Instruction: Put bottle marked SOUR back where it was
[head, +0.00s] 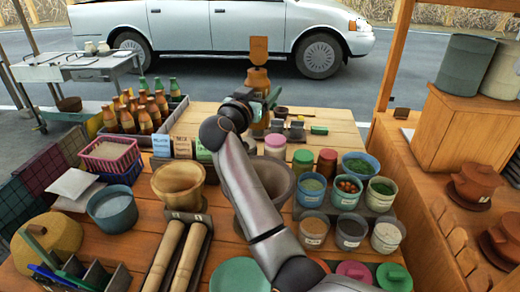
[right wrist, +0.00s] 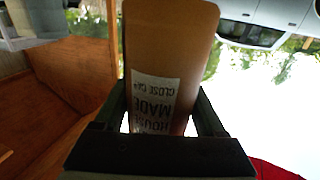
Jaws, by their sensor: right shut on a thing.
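My right gripper (head: 262,102) is shut on an orange-brown bottle (head: 258,80), above the far part of the wooden table. In the right wrist view the held bottle (right wrist: 170,40) stands between both fingers. Its white label (right wrist: 155,100) reads upside down "HOUSE MADE" and "CLOSE CA…"; the word SOUR is not readable. My arm hides part of the bottle's lower end, and I cannot tell whether it touches the table. Similar bottles (head: 145,113) with green or orange caps stand in a dark crate (head: 178,108) at the left. My left gripper is not in view.
Small cards (head: 184,147) stand in front of the crate. Spice pots (head: 312,186) and jars crowd the right. The far right tabletop (head: 335,118) is mostly clear.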

